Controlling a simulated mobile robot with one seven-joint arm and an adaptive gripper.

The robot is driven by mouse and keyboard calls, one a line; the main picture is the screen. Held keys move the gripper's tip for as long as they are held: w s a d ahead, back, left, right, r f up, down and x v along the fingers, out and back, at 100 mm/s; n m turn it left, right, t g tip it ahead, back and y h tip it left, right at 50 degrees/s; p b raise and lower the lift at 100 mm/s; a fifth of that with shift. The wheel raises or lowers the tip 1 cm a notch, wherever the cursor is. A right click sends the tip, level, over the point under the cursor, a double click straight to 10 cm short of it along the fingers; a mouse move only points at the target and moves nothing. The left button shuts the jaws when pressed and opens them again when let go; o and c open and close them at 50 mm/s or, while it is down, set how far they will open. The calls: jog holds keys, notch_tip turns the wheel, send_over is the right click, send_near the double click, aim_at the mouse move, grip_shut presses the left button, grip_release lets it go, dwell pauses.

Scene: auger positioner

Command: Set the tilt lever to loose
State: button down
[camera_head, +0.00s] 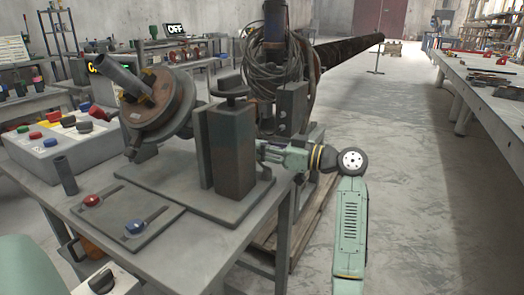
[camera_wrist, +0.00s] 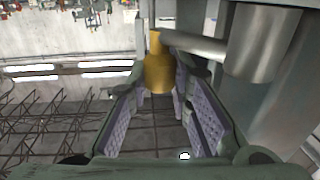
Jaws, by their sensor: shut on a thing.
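A yellow knob (camera_wrist: 158,72) sits on a grey rod (camera_wrist: 195,44) that runs right to a grey cylinder (camera_wrist: 262,45) in the wrist view. I take this to be the tilt lever; no label shows. My gripper (camera_wrist: 155,88) has its purple-padded fingers on both sides of the knob and is shut on it. In the head view my gripper (camera_head: 264,151) reaches in from the right, close to the rusty block (camera_head: 232,150) of the positioner. The knob and fingertips are hidden there, and I cannot read the lever's setting.
The positioner stands on a grey table (camera_head: 185,262). A button box (camera_head: 75,150) and a plate (camera_head: 118,222) with a red and a blue knob are to the left. A long auger (camera_head: 345,48) extends behind. The floor (camera_head: 400,150) to the right is clear.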

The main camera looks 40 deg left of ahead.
jog(key=shift+s+a+n+g, duration=0.1)
jog(key=shift+n+g, duration=0.2)
jog(key=shift+g, duration=0.2)
jog(key=c, duration=1.4)
grip_release()
jog(key=v, duration=1.2)
jog(key=shift+r, duration=0.1)
